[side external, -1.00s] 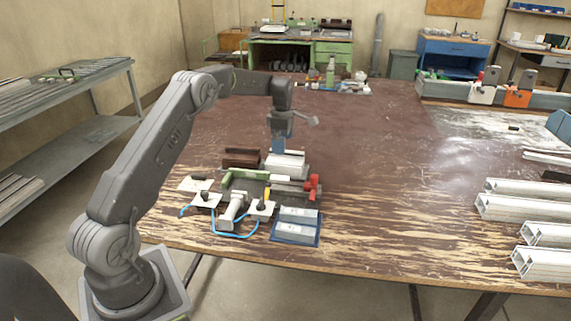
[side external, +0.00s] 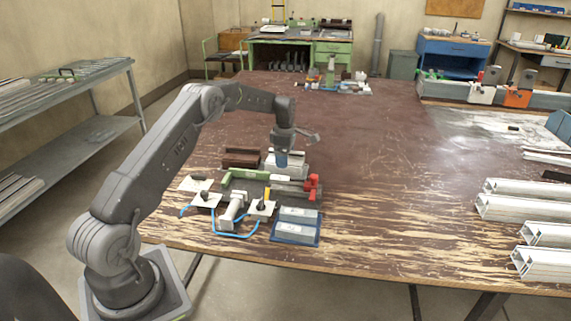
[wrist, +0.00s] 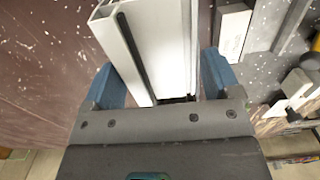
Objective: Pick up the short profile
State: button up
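The short profile (side external: 290,171) is a pale, hollow metal bar at the back of the clamp bench in the side view. In the wrist view, a white grooved profile (wrist: 160,40) reaches between the two blue fingers. My gripper (side external: 281,159) points down at this profile in the side view and partly hides it. In the wrist view, my gripper (wrist: 160,82) has its fingers apart, one on each side of the profile. A narrow gap shows beside the right finger; contact at the left finger is hard to tell.
A brown block (side external: 241,157) stands left of the profile. In front are a clamp with a green bar (side external: 245,174) and red handle (side external: 313,186), a blue tray (side external: 296,240) and a blue hose (side external: 236,236). Longer white profiles (side external: 525,208) lie right. The table's middle is clear.

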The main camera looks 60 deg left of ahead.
jog(key=c, duration=0.6)
jog(key=shift+c, duration=0.2)
jog(key=shift+r, duration=0.1)
jog(key=shift+r, duration=0.25)
notch_tip(320, 180, up, 9)
jog(key=s+d+f, duration=0.1)
jog(key=s+f, duration=0.1)
jog(key=s, duration=1.4)
jog(key=shift+n, duration=0.3)
jog(key=shift+w+d+f, duration=0.1)
jog(key=shift+w+f, duration=0.05)
jog(key=shift+f, duration=1.55)
jog(key=shift+w+d+f, duration=0.1)
jog(key=shift+f, duration=1.55)
